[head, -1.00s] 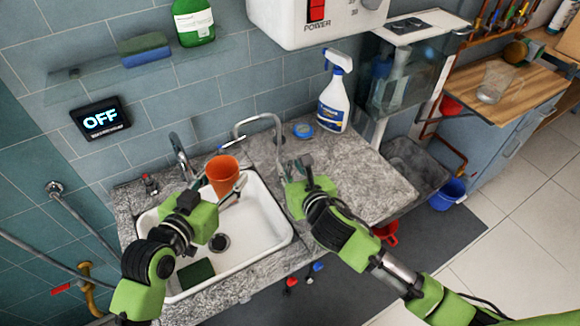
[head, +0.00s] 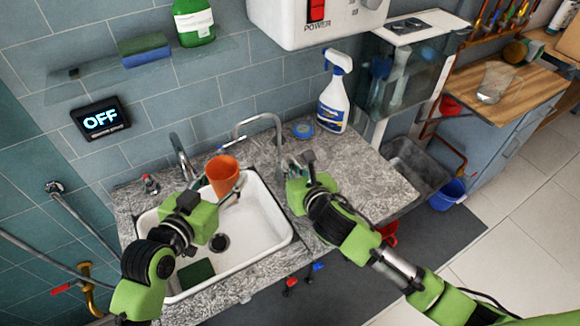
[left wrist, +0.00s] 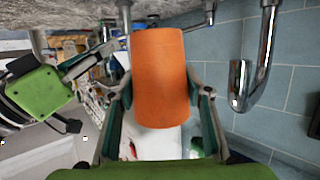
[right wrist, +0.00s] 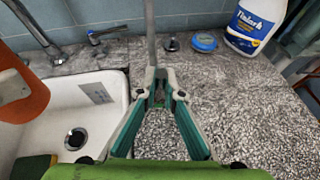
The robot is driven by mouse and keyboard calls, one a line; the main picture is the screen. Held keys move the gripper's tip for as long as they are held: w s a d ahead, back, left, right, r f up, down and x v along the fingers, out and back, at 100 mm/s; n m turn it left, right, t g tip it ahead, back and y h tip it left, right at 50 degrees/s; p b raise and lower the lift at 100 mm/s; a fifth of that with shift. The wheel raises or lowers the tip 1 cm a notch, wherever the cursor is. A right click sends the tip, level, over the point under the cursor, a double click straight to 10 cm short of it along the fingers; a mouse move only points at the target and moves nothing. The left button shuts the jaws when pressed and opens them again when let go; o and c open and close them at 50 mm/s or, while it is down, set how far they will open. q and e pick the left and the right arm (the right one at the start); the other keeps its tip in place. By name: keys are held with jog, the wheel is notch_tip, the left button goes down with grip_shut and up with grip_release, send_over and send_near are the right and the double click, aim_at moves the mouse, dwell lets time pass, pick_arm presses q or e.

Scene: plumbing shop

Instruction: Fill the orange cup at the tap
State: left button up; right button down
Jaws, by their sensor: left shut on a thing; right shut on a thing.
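The orange cup (head: 222,176) is held roughly upright over the white sink (head: 263,222). My left gripper (head: 220,186) is shut on it, with a finger on each side in the left wrist view (left wrist: 160,90). I cannot see any water in it. A chrome spout (head: 180,157) stands left of the cup, apart from it; its hooked end shows in the left wrist view (left wrist: 240,85). A thin curved grey pipe (head: 262,116) rises right of the sink. My right gripper (right wrist: 160,92) is shut on its upright part. A blue-tipped lever (right wrist: 108,32) stands behind the sink.
A display (head: 101,118) on the wall reads OFF. A spray bottle (head: 334,98) and a blue round item (head: 303,130) stand at the back of the counter. A green sponge (head: 197,273) lies in the sink. The counter (head: 375,185) on the right is clear.

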jog(key=shift+w+d+f+m+g+y, duration=0.15)
jog(key=shift+w+d+m+g+y, duration=0.2)
jog(key=shift+d+m+y, duration=0.45)
jog(key=shift+w+d+f+m+g+y, duration=0.1)
jog(key=shift+d+f+m+g+y, duration=0.15)
jog(key=shift+m, duration=0.25)
jog(key=shift+w+d+m+g+y, duration=0.1)
jog(key=shift+m+y, duration=0.25)
jog(key=shift+m, duration=0.15)
jog(key=shift+w+d+f+m+y, duration=0.15)
jog(key=shift+d+f+m+y, duration=0.3)
jog(key=shift+m, duration=0.35)
jog(key=shift+w+d+f+m+g+y, duration=0.15)
jog(key=shift+f+m+g+y, duration=0.2)
jog(key=shift+m+y, duration=0.4)
jog(key=c, duration=2.2)
grip_release()
jog(key=shift+o, duration=0.2)
jog(key=shift+r, duration=0.1)
